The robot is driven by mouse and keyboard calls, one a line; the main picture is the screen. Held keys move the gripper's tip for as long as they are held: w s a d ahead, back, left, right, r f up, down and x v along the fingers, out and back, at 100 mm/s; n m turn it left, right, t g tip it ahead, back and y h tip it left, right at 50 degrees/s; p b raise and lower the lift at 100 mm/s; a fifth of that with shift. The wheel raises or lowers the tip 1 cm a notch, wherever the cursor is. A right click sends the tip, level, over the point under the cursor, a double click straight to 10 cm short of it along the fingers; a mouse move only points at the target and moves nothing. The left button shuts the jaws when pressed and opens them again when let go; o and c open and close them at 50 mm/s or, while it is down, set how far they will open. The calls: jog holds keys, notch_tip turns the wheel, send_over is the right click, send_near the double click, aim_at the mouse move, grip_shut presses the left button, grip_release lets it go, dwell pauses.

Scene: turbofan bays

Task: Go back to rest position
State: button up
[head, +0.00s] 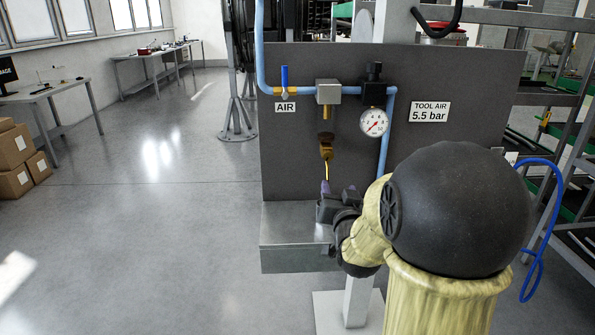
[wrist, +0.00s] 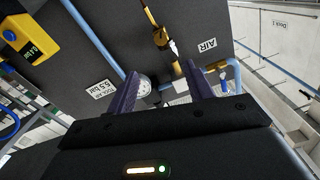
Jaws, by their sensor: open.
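My gripper (head: 326,188) is in front of the lower part of the dark panel (head: 292,160), above the grey metal shelf (head: 290,258). Its purple fingers are apart in the wrist view (wrist: 160,84), with nothing seen between them. A brass fitting with a thin yellow stem (head: 326,148) hangs from the air line just above my fingers in the head view. It also shows beyond the fingertips in the wrist view (wrist: 160,36). Whether it touches a finger I cannot tell. My arm hides the panel's lower right.
The panel carries a blue pipe (head: 386,150), a valve with a blue handle (head: 284,78) and a round gauge (head: 374,122). A yellow device (wrist: 28,38) shows at the wrist view's upper left. A blue hose (head: 545,235) hangs at right.

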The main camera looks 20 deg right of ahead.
jog(key=s+a+f+n+g+y, duration=0.35)
jog(key=a+f+g, duration=0.35)
jog(key=f, duration=0.4)
jog(key=s+a+f+n+g+y, duration=0.1)
jog(key=s+a+f+g, duration=0.3)
jog(key=s, duration=0.3)
jog(key=s+a+f+n+g+y, duration=0.1)
jog(key=s+a+f+g, duration=0.25)
jog(key=s, duration=0.45)
notch_tip(320, 180, up, 19)
jog(key=p, duration=1.9)
jog(key=shift+s+a+f, duration=0.15)
jog(key=shift+s+a, duration=0.1)
jog(key=shift+a, duration=0.15)
